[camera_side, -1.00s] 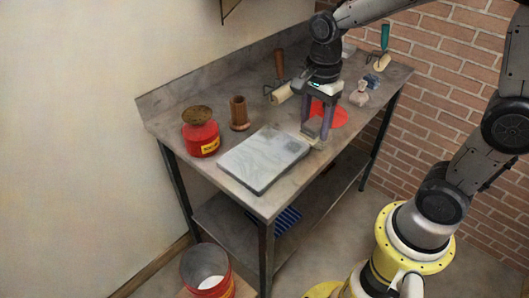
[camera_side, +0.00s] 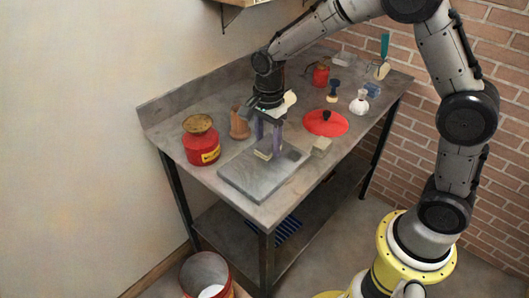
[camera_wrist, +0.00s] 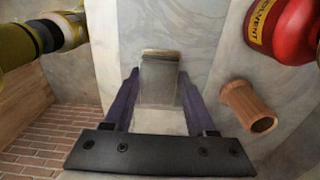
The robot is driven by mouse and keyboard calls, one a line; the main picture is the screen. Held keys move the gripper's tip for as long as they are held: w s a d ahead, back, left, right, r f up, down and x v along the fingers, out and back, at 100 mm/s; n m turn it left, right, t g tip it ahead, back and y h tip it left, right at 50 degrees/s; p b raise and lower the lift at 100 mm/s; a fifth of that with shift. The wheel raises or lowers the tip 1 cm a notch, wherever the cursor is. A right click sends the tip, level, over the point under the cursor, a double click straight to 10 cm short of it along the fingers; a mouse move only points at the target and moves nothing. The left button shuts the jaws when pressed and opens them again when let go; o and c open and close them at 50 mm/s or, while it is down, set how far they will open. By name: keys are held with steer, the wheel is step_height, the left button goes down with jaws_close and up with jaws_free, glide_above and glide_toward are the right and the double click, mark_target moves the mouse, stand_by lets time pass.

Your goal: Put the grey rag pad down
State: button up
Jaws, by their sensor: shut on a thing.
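My gripper (camera_side: 265,149) is shut on a small tan-grey block, which I take for the grey rag pad (camera_side: 262,154). In the side view it is low over the middle of the flat grey slab (camera_side: 247,183); I cannot tell whether the pad touches the slab. In the wrist view the pad (camera_wrist: 160,78) sits between the two purple fingers of my gripper (camera_wrist: 160,85), with a tan edge at its far end. The fingers hide part of it in the side view.
A darker square patch (camera_side: 291,155) marks the slab's right corner. A pale block (camera_side: 321,146) lies just right of the slab. A red tin (camera_side: 201,143) and a brown wooden cup (camera_side: 239,125) stand to the left. A red disc with a black knob (camera_side: 325,123) lies behind right.

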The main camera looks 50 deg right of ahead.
mark_target(264, 162)
steer(key=shift+w+f, duration=0.55)
steer(key=shift+f, duration=1.6)
steer(key=shift+f, duration=0.15)
steer(key=o, duration=1.2)
